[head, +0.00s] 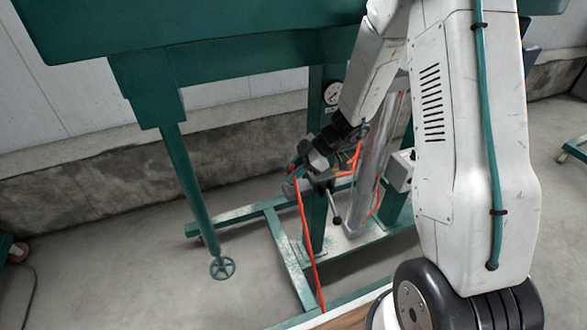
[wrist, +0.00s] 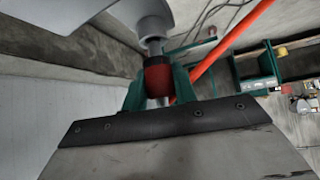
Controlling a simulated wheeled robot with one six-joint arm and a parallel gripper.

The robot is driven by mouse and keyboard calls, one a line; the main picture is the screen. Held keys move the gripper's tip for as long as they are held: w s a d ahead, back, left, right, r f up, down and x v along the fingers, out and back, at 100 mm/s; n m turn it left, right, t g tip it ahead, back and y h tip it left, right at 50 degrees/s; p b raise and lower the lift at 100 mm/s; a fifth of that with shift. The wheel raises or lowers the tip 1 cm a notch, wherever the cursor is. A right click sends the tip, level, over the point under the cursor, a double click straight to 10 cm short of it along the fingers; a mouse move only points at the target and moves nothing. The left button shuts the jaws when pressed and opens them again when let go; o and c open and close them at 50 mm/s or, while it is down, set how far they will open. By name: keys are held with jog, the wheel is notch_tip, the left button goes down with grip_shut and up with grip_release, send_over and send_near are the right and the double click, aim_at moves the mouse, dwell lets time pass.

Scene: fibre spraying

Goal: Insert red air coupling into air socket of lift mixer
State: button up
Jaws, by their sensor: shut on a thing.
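The red air coupling (wrist: 157,82) sits between the green fingers of my gripper (wrist: 160,90) in the wrist view. My gripper is shut on it. A metal stem runs from the coupling to a grey cylindrical fitting (wrist: 153,28), which looks like the air socket; I cannot tell whether the two are joined. In the head view my gripper (head: 295,173) is at the lift mixer's (head: 318,205) green frame, left of its pale column. The coupling is too small to make out there.
An orange-red hose (head: 307,235) hangs from near my gripper to the floor side. A lever with a black knob (head: 336,219) sticks out just below it. A gauge (head: 332,93), a grey box (head: 400,171) and a green handwheel (head: 222,267) are around it.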

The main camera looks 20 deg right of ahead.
jog(key=shift+f, duration=1.05)
jog(key=o, duration=1.1)
jog(key=shift+r, duration=0.1)
jog(key=v, duration=0.7)
jog(key=shift+d+r, duration=0.2)
jog(key=shift+d, duration=0.1)
